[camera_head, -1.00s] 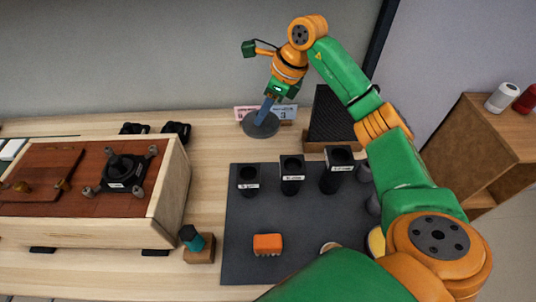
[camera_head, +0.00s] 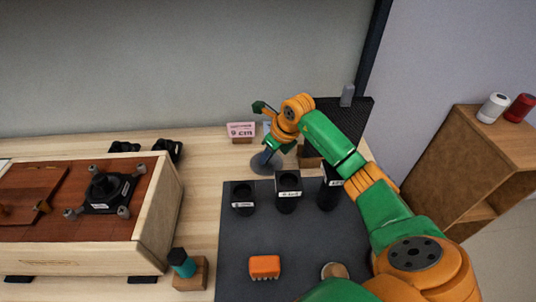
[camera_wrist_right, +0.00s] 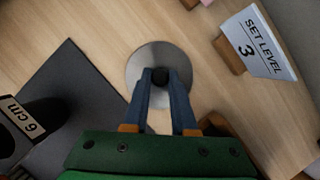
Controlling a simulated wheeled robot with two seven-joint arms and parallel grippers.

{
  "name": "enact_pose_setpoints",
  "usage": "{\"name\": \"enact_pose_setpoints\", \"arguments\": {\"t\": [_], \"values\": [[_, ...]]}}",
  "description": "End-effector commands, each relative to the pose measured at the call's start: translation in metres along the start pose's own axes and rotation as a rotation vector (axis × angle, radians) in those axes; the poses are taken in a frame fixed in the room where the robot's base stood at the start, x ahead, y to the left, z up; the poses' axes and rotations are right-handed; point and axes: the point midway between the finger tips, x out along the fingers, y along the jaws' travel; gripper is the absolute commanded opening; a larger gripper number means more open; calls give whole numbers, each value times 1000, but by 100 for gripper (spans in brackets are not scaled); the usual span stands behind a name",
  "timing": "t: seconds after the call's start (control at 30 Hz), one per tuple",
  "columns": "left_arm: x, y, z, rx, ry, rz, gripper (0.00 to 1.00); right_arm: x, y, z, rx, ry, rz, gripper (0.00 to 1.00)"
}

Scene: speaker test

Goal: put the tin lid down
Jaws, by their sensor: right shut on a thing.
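The tin lid (camera_head: 265,165) is a round grey metal disc with a small black knob. It is level, over the bare wood strip behind the dark mat. It also shows in the right wrist view (camera_wrist_right: 143,62). My right gripper (camera_head: 267,152) points down and is shut on the knob, with a blue finger on either side in the right wrist view (camera_wrist_right: 160,82). I cannot tell whether the lid touches the table or hangs just above it. My left gripper is not in view.
The dark mat (camera_head: 235,240) holds black labelled cups (camera_head: 288,195) and an orange brush (camera_head: 264,266). A "SET LEVEL 3" card (camera_wrist_right: 262,45) stands near the lid. A wooden box (camera_head: 155,215) is at left, a block with a teal item (camera_head: 190,275) beside it. A black panel (camera_head: 350,115) stands behind.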

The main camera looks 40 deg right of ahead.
Motion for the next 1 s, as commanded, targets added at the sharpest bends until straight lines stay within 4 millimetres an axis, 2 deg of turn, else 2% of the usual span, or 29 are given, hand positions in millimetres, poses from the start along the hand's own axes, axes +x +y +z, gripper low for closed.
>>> {"name": "enact_pose_setpoints", "arguments": {"t": [0.03,0.1,0.13,0.47,0.57,0.8,0.9,1.0], "values": [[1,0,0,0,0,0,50,1,0,0,0,0,0,30],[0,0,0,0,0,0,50,0,0,0,0,0,0,49],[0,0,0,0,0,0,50,0,0,0,0,0,0,55],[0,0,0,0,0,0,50,-5,0,1,-1,-2,-1,55],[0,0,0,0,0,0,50,-24,-1,1,-2,-4,-3,55],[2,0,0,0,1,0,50,-91,-1,1,-2,-4,-5,55],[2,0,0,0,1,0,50,-110,-1,1,-1,-4,-2,55],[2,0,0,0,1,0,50,-119,0,1,-1,-2,0,55]]}}
